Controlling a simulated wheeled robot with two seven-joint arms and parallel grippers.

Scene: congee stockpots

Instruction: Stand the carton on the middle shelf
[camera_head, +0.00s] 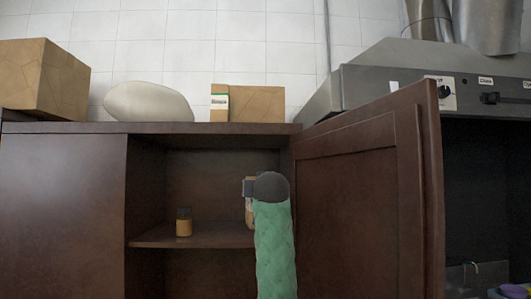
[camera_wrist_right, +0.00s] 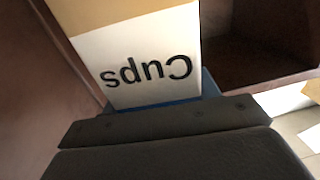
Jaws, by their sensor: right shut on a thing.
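My right gripper (camera_wrist_right: 160,125) is shut on a white and tan carton (camera_wrist_right: 150,62). In the wrist view the carton's "Cups" lettering appears upside down. In the head view my green-sleeved right arm reaches into the open cabinet, and a sliver of the carton (camera_head: 249,211) shows left of my dark wrist. The rest of it is hidden behind my arm. The carton is inside the opening near the right side of the middle shelf (camera_head: 165,236); I cannot tell whether it touches the shelf. My left gripper is not in view.
A small brown jar (camera_head: 183,224) stands on the shelf's left part. The open cabinet door (camera_head: 360,205) is right of my arm. A box (camera_head: 40,80), a pale rounded object (camera_head: 148,101) and another box (camera_head: 255,102) sit on top. A range hood (camera_head: 400,80) is at right.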

